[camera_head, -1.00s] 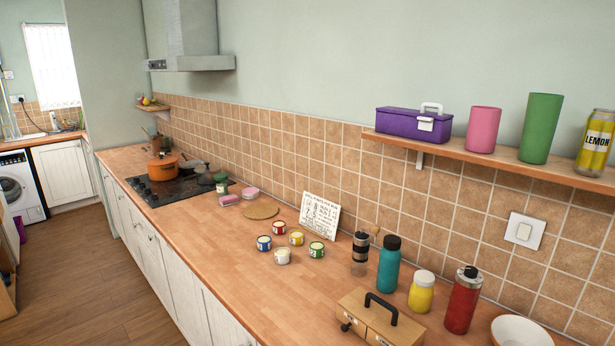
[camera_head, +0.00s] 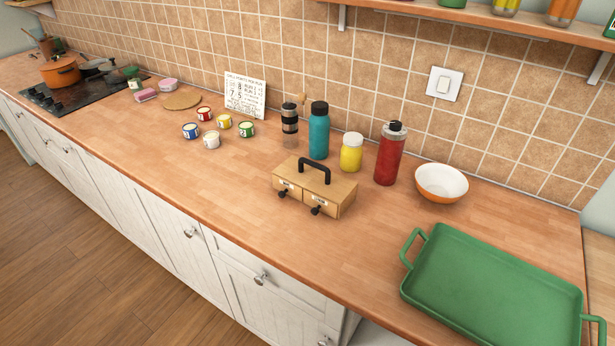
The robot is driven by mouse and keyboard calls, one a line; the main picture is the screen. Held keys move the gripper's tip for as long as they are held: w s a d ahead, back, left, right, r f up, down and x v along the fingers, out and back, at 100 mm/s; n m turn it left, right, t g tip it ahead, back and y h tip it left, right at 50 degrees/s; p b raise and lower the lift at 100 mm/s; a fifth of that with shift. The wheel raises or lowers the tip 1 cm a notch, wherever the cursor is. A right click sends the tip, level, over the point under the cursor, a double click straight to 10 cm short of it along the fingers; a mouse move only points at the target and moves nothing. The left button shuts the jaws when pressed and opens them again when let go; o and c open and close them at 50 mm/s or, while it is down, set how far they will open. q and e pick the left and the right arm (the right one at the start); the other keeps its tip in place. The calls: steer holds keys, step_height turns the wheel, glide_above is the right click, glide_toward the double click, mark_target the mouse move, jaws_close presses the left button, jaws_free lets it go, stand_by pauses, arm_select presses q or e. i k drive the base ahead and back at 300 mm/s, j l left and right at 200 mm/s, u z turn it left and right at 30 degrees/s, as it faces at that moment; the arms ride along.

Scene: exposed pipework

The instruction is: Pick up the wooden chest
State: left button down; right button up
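The wooden chest (camera_head: 315,187) stands upright on the wooden countertop (camera_head: 240,225), near the middle of the head view. It is a small light-brown box with two drawer fronts, dark knobs and a black arched handle on top. Neither of my grippers shows in the head view.
A teal bottle (camera_head: 319,131), a yellow jar (camera_head: 351,153) and a red bottle (camera_head: 389,154) stand close behind the chest. A bowl (camera_head: 441,183) and a green tray (camera_head: 495,285) are to the right. Several small cans (camera_head: 211,140) stand at left. The counter in front is clear.

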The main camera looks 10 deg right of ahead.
mark_target(316, 178)
steer(key=i+j+z, duration=0.4)
steer(key=j, duration=0.2)
steer(key=j+z, duration=0.2)
steer(key=i+j+z, duration=0.2)
steer(key=j, duration=0.25)
